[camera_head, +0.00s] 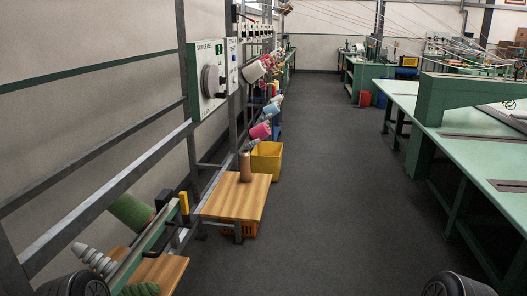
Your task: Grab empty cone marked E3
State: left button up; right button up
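A bare brown cone (245,167) stands upright on a wooden shelf board (237,196) left of centre. I cannot read any E3 mark on it or on any other cone. A pale grey ribbed cone (94,259) lies tilted at the lower left, and a green yarn cone (131,211) sits tilted just above it. Further along the rack are pink (261,131) and blue (271,109) yarn cones. Neither gripper shows; only dark rounded parts, apparently of my arms, show at the bottom left and bottom right edges.
A yellow bin (267,159) stands behind the shelf board, with an orange crate (239,229) below the board. A metal rack with a control panel (213,78) runs along the left. A long green table (480,150) stands right. The grey floor aisle (330,180) between is clear.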

aim_at(245, 177)
jog(key=i+l+u, duration=0.1)
jog(key=i+l, duration=0.6)
jog(key=i, duration=0.3)
jog(key=i+l+u, duration=0.1)
jog(key=i+l, duration=0.7)
jog(key=i, duration=0.2)
jog(key=i+l, duration=0.85)
jog(key=i, duration=0.15)
jog(key=j+u, duration=0.05)
